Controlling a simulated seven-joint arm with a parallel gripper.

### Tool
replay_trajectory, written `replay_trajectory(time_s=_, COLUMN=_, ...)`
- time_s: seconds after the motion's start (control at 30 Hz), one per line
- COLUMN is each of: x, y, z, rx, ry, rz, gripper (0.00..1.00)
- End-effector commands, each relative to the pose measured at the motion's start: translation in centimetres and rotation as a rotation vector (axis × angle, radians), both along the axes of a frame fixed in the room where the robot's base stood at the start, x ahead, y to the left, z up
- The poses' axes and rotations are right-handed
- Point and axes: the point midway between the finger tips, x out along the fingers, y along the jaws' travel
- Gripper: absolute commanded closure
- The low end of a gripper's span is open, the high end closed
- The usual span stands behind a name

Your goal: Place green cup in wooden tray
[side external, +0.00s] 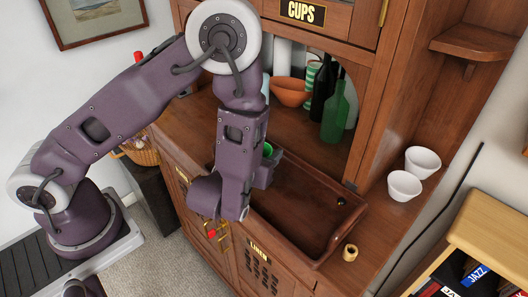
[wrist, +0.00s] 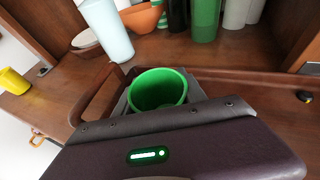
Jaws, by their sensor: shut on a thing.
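The green cup (side external: 267,150) is upright in my gripper (side external: 266,170), partly hidden by my arm in the side view. In the wrist view I look into the open top of the green cup (wrist: 158,90), with my gripper (wrist: 155,100) shut on it. The brown wooden tray (side external: 300,205) lies on the cabinet counter. My gripper and the cup are at the tray's left end in the side view. The tray's rim (wrist: 97,95) shows left of the cup in the wrist view. I cannot tell whether the cup touches the tray floor.
An orange bowl (side external: 290,92) and a green bottle (side external: 336,112) stand in the alcove behind. Two white cups (side external: 404,186) stand right of the tray, and a small brass-coloured object (side external: 350,252) sits near its front right corner.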

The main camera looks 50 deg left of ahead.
Motion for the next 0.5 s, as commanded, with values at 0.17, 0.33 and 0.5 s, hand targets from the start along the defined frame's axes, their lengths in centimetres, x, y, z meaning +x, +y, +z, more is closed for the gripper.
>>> replay_trajectory(time_s=0.17, x=0.02, y=0.02, z=-0.02, rx=0.001, ry=-0.001, rz=0.001, gripper=0.95)
replay_trajectory(time_s=0.33, x=0.03, y=0.02, z=-0.17, rx=0.0, ry=-0.001, rz=0.001, gripper=0.32)
replay_trajectory(time_s=0.5, x=0.03, y=0.03, z=-0.17, rx=0.0, ry=-0.001, rz=0.001, gripper=0.3)
